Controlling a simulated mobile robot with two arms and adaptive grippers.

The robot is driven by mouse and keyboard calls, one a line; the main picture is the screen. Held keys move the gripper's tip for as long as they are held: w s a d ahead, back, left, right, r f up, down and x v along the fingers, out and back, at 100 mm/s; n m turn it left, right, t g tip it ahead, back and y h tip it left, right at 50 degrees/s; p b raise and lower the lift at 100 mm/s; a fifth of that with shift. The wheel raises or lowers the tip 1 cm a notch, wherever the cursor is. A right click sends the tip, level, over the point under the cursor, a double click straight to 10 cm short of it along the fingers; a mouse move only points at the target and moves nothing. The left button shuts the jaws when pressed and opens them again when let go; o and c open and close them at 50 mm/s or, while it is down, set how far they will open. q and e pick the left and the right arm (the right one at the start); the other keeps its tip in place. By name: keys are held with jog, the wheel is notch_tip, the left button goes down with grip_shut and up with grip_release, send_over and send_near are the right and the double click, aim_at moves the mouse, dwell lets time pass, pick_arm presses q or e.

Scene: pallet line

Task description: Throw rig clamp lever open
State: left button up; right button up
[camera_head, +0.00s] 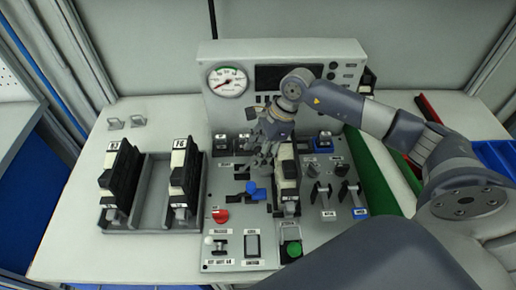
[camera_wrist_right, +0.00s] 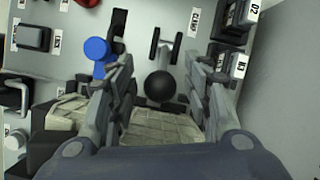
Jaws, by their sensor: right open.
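The control rig (camera_head: 240,258) stands on the table in the head view. In the right wrist view, a black ball-ended lever (camera_wrist_right: 160,87) sits by a slot next to a label that seems to read CLAMP. My right gripper (camera_head: 262,158) is open over the middle of the rig, pointing down. In the right wrist view its two fingers (camera_wrist_right: 164,80) appear on either side of the black ball, with no visible contact. In the head view the gripper partly hides this area. My left gripper is not in view.
A blue knob (camera_head: 257,192) and a red knob (camera_head: 220,216) are close by. A black-and-beige module (camera_head: 288,178) stands just right of the gripper. Two similar modules (camera_head: 183,175) stand in a grey rack at left. A gauge (camera_head: 228,82) is on the back panel.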

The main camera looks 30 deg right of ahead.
jog(key=shift+c, duration=0.6)
grip_shut()
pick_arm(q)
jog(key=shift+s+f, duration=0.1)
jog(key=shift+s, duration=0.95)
